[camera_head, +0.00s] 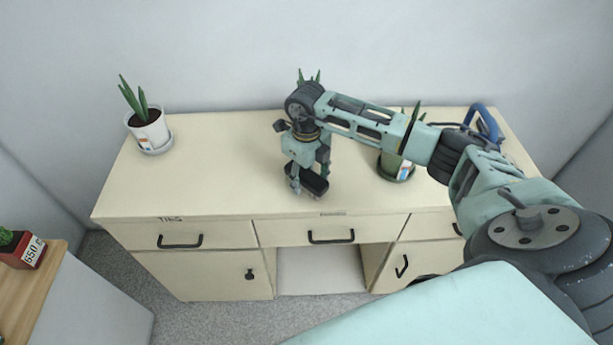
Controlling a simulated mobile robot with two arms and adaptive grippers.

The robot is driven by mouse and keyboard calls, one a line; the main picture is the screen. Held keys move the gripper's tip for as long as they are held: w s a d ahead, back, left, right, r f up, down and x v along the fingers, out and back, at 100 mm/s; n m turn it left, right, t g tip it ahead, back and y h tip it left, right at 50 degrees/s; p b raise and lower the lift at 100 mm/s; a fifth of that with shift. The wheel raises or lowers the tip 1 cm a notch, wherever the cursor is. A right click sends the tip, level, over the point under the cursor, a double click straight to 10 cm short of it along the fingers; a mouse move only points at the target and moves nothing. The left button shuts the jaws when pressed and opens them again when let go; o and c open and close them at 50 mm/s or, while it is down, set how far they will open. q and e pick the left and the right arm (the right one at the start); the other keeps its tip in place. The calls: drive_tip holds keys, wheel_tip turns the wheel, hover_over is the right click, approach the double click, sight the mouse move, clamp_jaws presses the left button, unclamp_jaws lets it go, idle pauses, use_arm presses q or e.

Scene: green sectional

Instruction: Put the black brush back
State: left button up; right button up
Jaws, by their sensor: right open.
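A small black object that looks like the black brush (314,183) is at the middle of the cream desk top (215,165), near its front edge. My right gripper (308,177) points down right over it, with its fingers open around or just beside the brush. I cannot tell whether the fingers touch it, and the gripper hides part of it. My left gripper is not in view.
A white potted plant (150,132) stands at the desk's back left. A green pot (396,165) stands right of the gripper, partly behind my right arm. A blue curved object (485,117) is at the back right. Desk drawers (215,236) are shut. The desk's left half is mostly clear.

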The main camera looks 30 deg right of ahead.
sight(306, 173)
wheel_tip(306, 173, up, 12)
drive_tip(key=b, duration=0.2)
drive_tip(key=shift+r+b, duration=0.15)
drive_tip(key=shift+b, duration=0.25)
